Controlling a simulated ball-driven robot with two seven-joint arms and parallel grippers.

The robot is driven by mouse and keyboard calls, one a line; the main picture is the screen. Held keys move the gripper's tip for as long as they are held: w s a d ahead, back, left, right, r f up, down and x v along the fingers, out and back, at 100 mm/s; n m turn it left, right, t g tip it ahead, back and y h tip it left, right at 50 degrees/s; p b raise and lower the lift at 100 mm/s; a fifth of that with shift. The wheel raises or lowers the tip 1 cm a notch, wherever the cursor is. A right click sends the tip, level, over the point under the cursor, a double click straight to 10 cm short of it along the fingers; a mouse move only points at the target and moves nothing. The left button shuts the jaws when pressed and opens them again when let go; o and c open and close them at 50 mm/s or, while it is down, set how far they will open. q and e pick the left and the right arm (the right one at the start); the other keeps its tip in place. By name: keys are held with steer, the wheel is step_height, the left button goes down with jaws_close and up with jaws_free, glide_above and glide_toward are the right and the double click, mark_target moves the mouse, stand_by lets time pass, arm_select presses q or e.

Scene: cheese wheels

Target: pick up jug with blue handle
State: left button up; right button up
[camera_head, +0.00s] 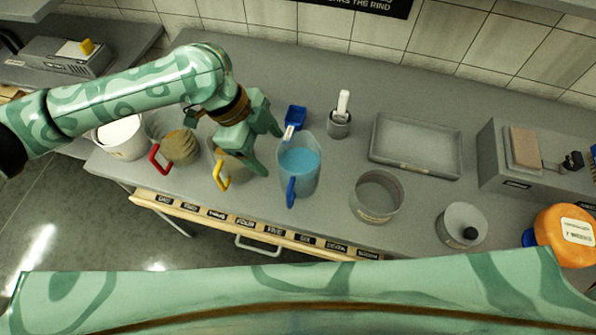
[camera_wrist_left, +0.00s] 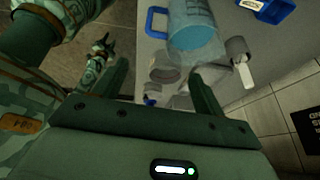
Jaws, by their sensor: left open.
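The clear jug with the blue handle (camera_head: 299,165) stands upright on the grey counter, with blue contents inside and its handle toward the counter's front edge. It also shows in the left wrist view (camera_wrist_left: 192,32), beyond the fingers and toward the top. My left gripper (camera_head: 268,148) is open and empty, just left of this jug, with its fingers spread on the jug's side. Whether a finger touches the jug I cannot tell. In the left wrist view a small part of my right gripper (camera_wrist_left: 103,47) seems to show at the left; its jaws are too small to read.
The jug with the yellow handle (camera_head: 222,176) is partly hidden under my left gripper. A jug with a red handle (camera_head: 180,147) stands further left. A blue scoop (camera_head: 295,117) and a grey pot (camera_head: 339,124) stand behind the blue-handled jug. A round container (camera_head: 376,197) is to its right.

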arm_select(q)
steer(key=a, duration=0.2)
steer(key=b, duration=0.1)
glide_toward(289, 185)
steer(key=x, duration=1)
steer(key=shift+w+f, duration=0.2)
steer(key=shift+f, duration=0.2)
steer(key=shift+a, duration=0.1)
jaws_close()
steer(key=shift+r, duration=0.1)
